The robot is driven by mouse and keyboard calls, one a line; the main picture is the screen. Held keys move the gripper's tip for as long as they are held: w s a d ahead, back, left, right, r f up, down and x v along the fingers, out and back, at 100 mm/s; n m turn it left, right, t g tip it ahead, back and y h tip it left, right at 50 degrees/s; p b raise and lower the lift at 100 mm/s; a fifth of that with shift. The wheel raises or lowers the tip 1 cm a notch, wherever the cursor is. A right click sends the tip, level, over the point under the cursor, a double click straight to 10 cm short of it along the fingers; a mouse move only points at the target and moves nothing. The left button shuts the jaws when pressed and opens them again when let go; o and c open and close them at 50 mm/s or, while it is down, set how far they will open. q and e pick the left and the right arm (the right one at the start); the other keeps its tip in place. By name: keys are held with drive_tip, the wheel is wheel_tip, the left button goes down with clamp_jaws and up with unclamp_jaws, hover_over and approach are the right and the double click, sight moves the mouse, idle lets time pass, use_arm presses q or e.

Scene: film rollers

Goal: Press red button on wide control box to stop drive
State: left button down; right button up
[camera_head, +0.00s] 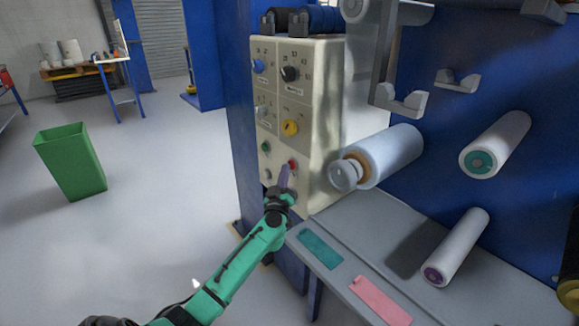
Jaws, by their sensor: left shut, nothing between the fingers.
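The wide control box (318,118) is cream-coloured and fixed to a blue post, with blue, black and yellow knobs on its front. The red button (292,165) sits low on the right side of that front; a green button (266,148) is to its left. My left gripper (286,170) is shut and empty, its fingers pointing up at the box. Its tips are right at the lower edge of the red button and partly cover it. I cannot tell whether they touch it. My right gripper is not in view.
A film roll (390,153) sticks out just right of the box, with more rollers on the blue machine wall. A grey ledge (372,225) with teal and pink plates lies below. A green bin (70,160) stands at the left; the floor between is clear.

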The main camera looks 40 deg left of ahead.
use_arm(q)
drive_tip(key=shift+s+a+p, duration=0.2)
drive_tip(key=shift+s+p, duration=0.25)
drive_tip(key=shift+s, duration=0.25)
drive_tip(key=s, duration=0.1)
drive_tip(key=s+a+p, duration=0.1)
drive_tip(key=s, duration=0.1)
drive_tip(key=s+p, duration=0.1)
drive_tip(key=shift+s+a, duration=0.25)
drive_tip(key=shift+s, duration=0.15)
idle(0.4)
